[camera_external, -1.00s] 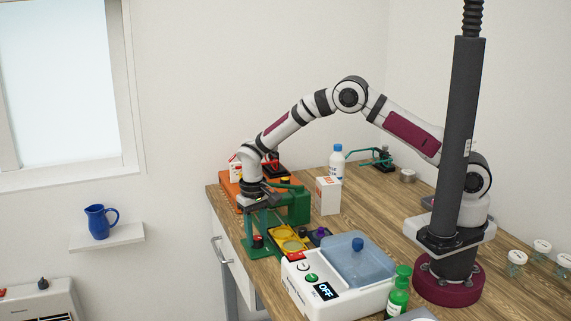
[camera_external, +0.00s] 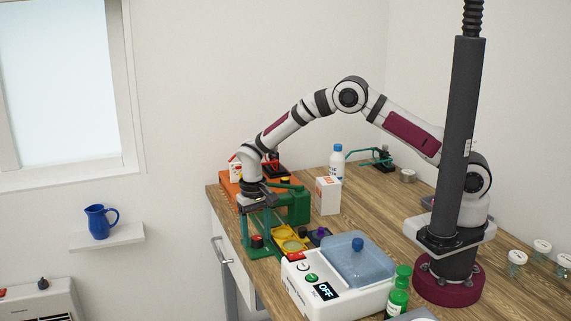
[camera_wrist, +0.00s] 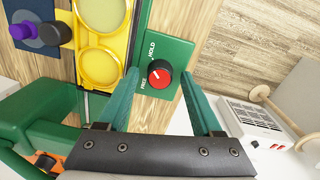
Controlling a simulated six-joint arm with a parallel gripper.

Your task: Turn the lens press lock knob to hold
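The lens press (camera_external: 297,205) is green and stands on the wooden bench. Its lock knob (camera_wrist: 160,73) is round and red with a dark rim, on a green plate marked HOLD and FREE. The knob's white mark appears to point lower left, toward FREE. My gripper (camera_wrist: 158,76) is open, with one finger on each side of the knob. A gap shows between each finger and the knob; I see no contact.
Yellow lens rings (camera_wrist: 100,66) and a purple knob (camera_wrist: 21,31) lie left of the plate. A white machine reading OFF (camera_external: 325,291), a white box (camera_external: 328,196) and a bottle (camera_external: 337,163) stand nearby. An orange device (camera_external: 229,188) is behind my gripper. The bench edge is close.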

